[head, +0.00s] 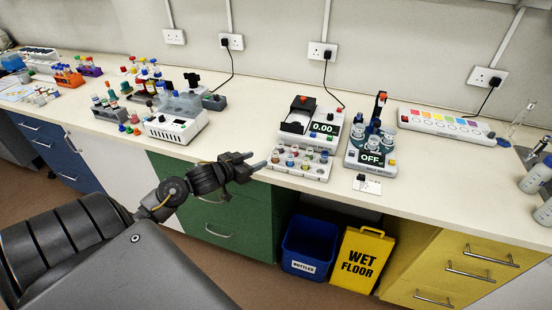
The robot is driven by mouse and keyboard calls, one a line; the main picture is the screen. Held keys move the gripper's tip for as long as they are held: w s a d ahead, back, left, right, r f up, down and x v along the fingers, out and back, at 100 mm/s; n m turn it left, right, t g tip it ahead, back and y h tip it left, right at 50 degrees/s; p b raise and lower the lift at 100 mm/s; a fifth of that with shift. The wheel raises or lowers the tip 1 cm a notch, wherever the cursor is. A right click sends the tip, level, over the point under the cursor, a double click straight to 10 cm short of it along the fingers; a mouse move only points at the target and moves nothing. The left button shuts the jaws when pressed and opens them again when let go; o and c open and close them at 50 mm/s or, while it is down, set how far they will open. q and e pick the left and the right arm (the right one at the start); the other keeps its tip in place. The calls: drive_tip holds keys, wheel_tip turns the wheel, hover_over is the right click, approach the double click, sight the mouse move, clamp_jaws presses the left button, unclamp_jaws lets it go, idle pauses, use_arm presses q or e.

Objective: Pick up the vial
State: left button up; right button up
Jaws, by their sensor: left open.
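Several small vials with coloured caps (292,162) stand in a pale rack (315,174) near the bench's front edge, in front of the balance. More small vials or tubes (108,108) stand in racks at the left of the bench. I cannot tell which single vial the task means. My left gripper (257,160) is open and empty, its fingers pointing right, just left of the pale rack at the bench's front edge. It appears apart from the vials. My right gripper is out of view.
A balance reading 0.00 (325,128) stands behind the rack. A device reading OFF (371,159) with a round carousel is to its right. A white machine (176,126) is at left. Bare bench (245,115) lies between. A blue bin (308,247) and yellow sign (362,260) are below.

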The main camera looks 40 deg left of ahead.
sight(277, 152)
use_arm(q)
drive_tip(key=x, duration=0.5)
drive_tip(key=shift+w+p, duration=0.25)
drive_tip(key=shift+p, duration=0.15)
drive_tip(key=shift+w, duration=0.1)
drive_tip(key=shift+w+d, duration=0.1)
drive_tip(key=shift+w, duration=0.05)
drive_tip(key=p+x, duration=0.1)
drive_tip(key=x, duration=0.4)
drive_tip(key=shift+d+p, duration=0.15)
drive_tip(key=shift+p, duration=0.25)
drive_tip(key=shift+c, duration=0.7)
drive_tip(key=c, duration=0.7)
clamp_jaws()
